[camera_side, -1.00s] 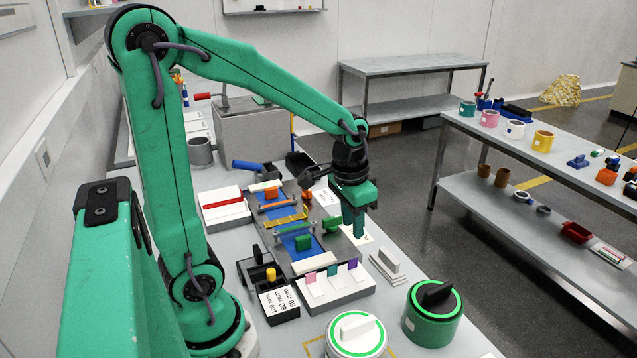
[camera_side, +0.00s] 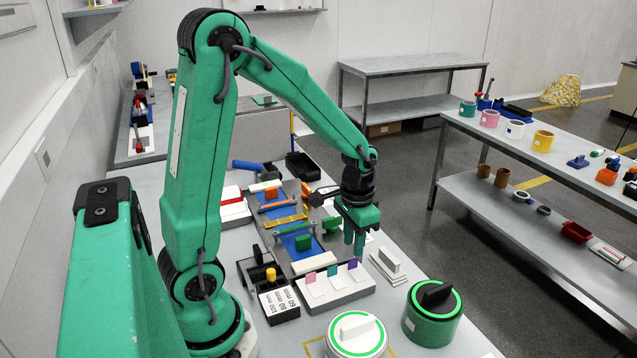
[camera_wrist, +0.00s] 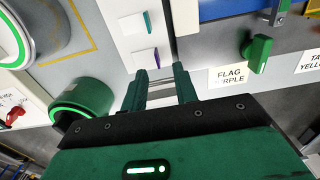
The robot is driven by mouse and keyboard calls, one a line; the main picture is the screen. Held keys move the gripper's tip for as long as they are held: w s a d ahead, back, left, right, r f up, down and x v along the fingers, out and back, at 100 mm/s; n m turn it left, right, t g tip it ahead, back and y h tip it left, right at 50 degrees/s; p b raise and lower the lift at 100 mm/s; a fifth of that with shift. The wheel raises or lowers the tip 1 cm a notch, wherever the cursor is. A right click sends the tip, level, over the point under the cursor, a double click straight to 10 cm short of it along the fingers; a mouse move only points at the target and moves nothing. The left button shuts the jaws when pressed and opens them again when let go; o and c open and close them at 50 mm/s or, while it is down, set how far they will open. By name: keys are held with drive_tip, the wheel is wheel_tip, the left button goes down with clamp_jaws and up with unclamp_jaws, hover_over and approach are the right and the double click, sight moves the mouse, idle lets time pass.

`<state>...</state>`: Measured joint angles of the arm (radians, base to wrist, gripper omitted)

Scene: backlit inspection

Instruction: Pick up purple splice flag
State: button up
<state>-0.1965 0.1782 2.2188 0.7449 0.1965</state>
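The purple splice flag (camera_side: 352,263) stands upright at the right end of a row of three flags, in a white-topped grey holder (camera_side: 340,296). In the wrist view the purple flag (camera_wrist: 156,54) shows as a thin edge-on strip near a finger. My gripper (camera_side: 354,252) points down above and just behind the flag row. In the wrist view its green fingers (camera_wrist: 161,76) are apart with nothing between them. The teal flag (camera_side: 332,270) and pink flag (camera_side: 311,277) stand to the left of the purple one.
White blocks (camera_side: 388,266) lie right of the holder. A green dial (camera_side: 433,314) and a white dial (camera_side: 356,336) stand in front. A fixture with a green block (camera_side: 304,242) is behind. A "FLAG PURPLE" card (camera_wrist: 228,77) lies flat on the bench.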

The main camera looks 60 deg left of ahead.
sight(353, 260)
drive_tip(key=shift+d+f, duration=0.2)
drive_tip(key=shift+f, duration=2.45)
clamp_jaws()
